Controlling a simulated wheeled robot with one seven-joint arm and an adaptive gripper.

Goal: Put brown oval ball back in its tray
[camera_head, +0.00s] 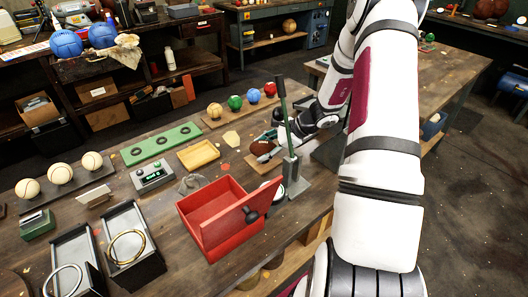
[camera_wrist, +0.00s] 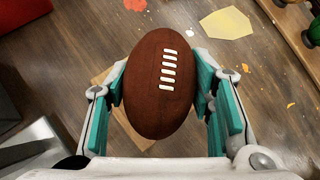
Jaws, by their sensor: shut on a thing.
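The brown oval ball (camera_wrist: 160,85) with white laces is between the teal pads of my gripper (camera_wrist: 162,95), which is shut on it. In the head view the ball (camera_head: 261,147) shows small beside the lever press, partly hidden by my gripper (camera_head: 266,143). A shallow, empty light-wood tray (camera_head: 198,154) lies to the left of the ball. In the wrist view a tan flat piece (camera_wrist: 112,76) shows partly behind the ball; I cannot tell what it is, nor the ball's height above the bench.
A lever press (camera_head: 292,182) with a tall handle stands just in front of my gripper. An open red box (camera_head: 208,222) is at its left. A rack (camera_head: 240,107) of several small coloured balls lies behind. A yellow leather scrap (camera_head: 231,139) lies flat nearby.

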